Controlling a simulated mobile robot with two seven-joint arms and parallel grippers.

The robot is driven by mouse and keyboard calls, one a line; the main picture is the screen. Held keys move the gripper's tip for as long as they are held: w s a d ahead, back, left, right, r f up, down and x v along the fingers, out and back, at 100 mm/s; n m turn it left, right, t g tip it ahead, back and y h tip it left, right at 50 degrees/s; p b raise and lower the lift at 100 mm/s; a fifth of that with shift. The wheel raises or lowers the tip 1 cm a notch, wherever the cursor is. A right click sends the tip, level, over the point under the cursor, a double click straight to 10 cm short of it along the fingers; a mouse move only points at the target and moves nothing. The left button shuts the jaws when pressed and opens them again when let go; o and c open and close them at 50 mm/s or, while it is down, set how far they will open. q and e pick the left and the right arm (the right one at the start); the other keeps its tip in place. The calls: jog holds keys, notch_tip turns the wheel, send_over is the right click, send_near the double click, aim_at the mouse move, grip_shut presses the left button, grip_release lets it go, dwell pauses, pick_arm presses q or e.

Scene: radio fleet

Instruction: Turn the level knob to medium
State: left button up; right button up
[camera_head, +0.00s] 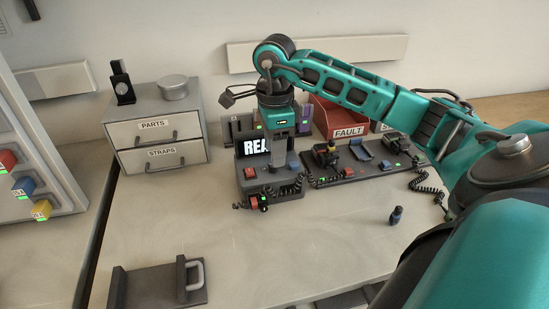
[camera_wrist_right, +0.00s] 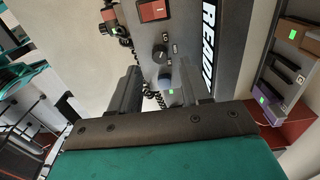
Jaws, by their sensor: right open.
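The level knob (camera_wrist_right: 160,53) is a small round black dial on the dark radio unit (camera_wrist_right: 186,22), with small pale marks beside it. Its setting is too small to read. The unit's lit screen (camera_wrist_right: 208,45) stands beside the knob. My right gripper (camera_wrist_right: 158,70) is open, its two dark fingers apart, with the knob showing between and just beyond their tips. No contact shows. In the head view my right gripper (camera_head: 277,158) points down over the radio unit (camera_head: 278,187) and hides the knob and part of the screen. My left gripper is not in view.
A red switch (camera_wrist_right: 153,10) and a blue button (camera_wrist_right: 165,81) flank the knob. Coiled cords hang around the unit. A charging rack (camera_head: 352,171) and red FAULT bin (camera_head: 338,118) stand right, drawers (camera_head: 158,137) left. The front table (camera_head: 245,240) is mostly clear.

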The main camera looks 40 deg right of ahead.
jog(key=shift+f, duration=1.7)
grip_shut()
